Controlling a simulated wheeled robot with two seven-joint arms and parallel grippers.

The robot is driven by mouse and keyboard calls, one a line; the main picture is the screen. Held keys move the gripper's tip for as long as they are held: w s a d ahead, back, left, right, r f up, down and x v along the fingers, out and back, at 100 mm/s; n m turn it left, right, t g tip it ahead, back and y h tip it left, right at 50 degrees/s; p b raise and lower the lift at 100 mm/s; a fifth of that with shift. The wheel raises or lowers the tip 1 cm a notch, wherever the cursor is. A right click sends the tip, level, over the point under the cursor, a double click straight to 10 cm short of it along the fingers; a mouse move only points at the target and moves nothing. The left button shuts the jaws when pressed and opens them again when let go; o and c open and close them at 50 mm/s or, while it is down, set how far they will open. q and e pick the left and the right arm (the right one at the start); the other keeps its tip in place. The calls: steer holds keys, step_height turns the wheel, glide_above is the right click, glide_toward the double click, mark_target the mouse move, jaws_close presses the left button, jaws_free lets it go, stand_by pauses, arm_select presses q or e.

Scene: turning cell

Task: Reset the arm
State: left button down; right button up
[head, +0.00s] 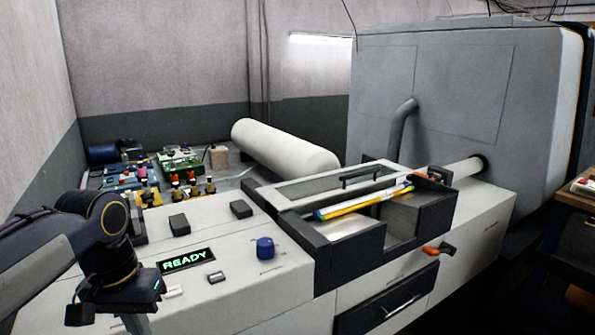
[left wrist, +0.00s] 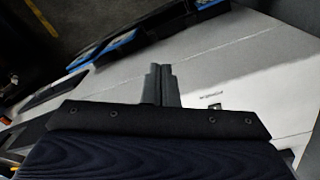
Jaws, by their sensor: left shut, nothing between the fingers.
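My left arm comes in from the left in the head view, over the front left of the white machine cabinet (head: 262,292). My left gripper (head: 140,322) points down at the bottom edge there, partly cut off. In the left wrist view the left gripper (left wrist: 160,72) has its two dark fingers together, with nothing between them, above a white surface. My right gripper is in neither view.
The cabinet top holds a lit READY display (head: 187,260), a blue knob (head: 265,247) and a dark tray unit (head: 312,227) with yellow and blue sticks (head: 365,202). A white cylinder (head: 283,146) lies behind. A large grey machine (head: 455,110) stands at right.

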arm_select(q)
steer(key=s+d+f+n+t+h+b, duration=0.1)
steer(key=s+d+f+t, duration=0.4)
steer(key=s+f, duration=0.8)
steer(key=shift+s+h+b, duration=0.55)
steer(key=shift+s+h, duration=0.45)
steer(key=shift+h, duration=0.1)
